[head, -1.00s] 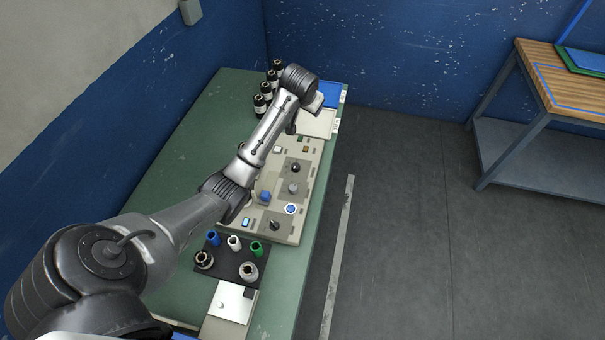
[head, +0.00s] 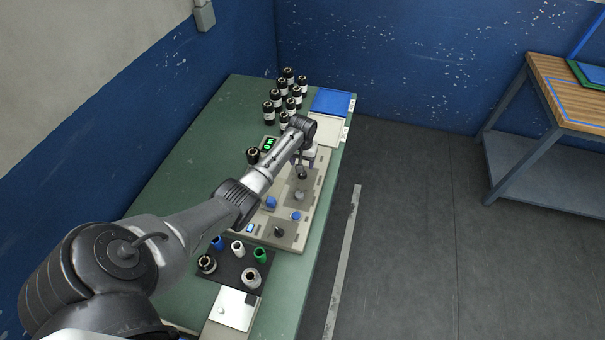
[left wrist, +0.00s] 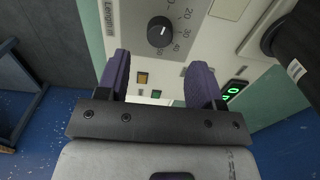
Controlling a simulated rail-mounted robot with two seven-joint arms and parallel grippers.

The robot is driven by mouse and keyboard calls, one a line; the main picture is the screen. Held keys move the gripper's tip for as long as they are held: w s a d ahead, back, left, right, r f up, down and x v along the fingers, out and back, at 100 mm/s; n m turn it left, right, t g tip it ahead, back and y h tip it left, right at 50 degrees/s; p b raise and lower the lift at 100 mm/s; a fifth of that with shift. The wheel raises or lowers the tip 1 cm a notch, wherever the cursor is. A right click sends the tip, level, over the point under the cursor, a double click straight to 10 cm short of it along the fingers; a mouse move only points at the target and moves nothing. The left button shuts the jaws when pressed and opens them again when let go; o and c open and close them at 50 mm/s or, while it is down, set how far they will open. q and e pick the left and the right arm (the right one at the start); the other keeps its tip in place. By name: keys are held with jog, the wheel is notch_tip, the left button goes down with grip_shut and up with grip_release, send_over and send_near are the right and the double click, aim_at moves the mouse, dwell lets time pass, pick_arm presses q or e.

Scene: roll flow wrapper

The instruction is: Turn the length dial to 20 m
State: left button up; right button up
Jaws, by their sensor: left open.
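The length dial (left wrist: 160,32) is a round black knob with a white pointer line, on a pale panel (left wrist: 225,40) with printed numbers from 20 to 50 visible. The line points up and slightly right in the left wrist view; I cannot tell the exact value. In the head view the dial appears to be the black knob (head: 301,175) just below my left gripper (head: 304,154). In the left wrist view the gripper's two dark fingers (left wrist: 160,77) are wide apart and empty, with the dial beyond their tips. My right gripper is not in view.
A green-lit display (head: 268,143) and a black-capped roll (head: 253,156) stand beside the panel. Several black rolls (head: 288,92) stand at the back. A grey knob (head: 299,196), a blue button (head: 295,215) and a dark tray (head: 233,262) with spools lie nearer.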

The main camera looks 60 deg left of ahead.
aim_at(302, 175)
pick_arm(q)
notch_tip(302, 175, down, 6)
jog(key=shift+f+b, duration=0.15)
jog(key=shift+b, duration=0.65)
jog(key=shift+f, duration=0.2)
jog(key=c, duration=0.9)
